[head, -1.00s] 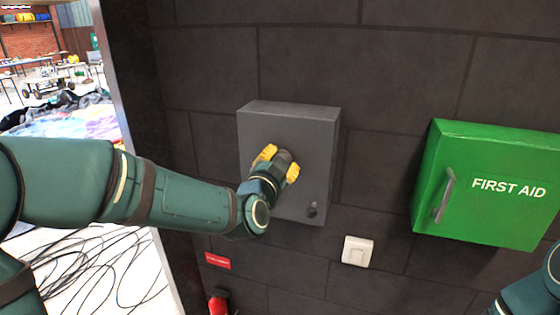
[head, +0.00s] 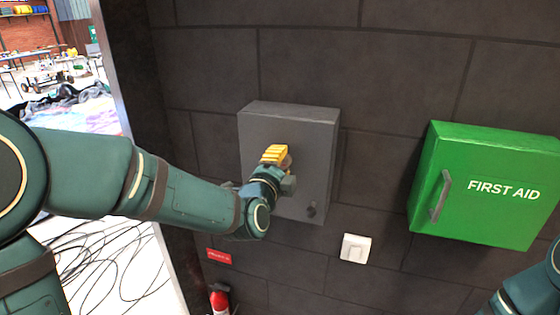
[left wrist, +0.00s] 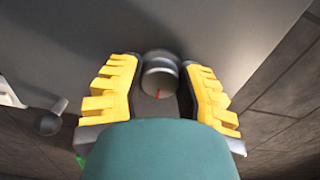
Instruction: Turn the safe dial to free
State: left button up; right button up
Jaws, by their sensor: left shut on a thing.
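The safe is a grey box (head: 310,130) on the dark wall, in the middle of the head view. Its round grey dial (left wrist: 160,75) has a red mark and shows between the yellow fingers in the left wrist view. My left gripper (head: 279,160) is at the front of the safe, shut on the dial with one finger on each side. In the head view the gripper and wrist mostly hide the dial. Any lettering around the dial cannot be made out.
A small round knob (head: 311,209) sits low on the safe's front. A green first aid box (head: 490,215) with a handle is on the wall to the right. Cables lie on the floor at the left.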

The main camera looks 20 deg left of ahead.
pick_arm(q)
jog(key=shift+r+m, duration=0.15)
jog(key=shift+m, duration=0.55)
jog(key=shift+a, duration=0.1)
jog(key=o, duration=1.3)
jog(key=shift+w, duration=0.1)
jog(key=shift+o, duration=0.2)
jog(key=s, duration=0.7)
jog(key=shift+s, duration=0.3)
jog(key=shift+f, duration=0.2)
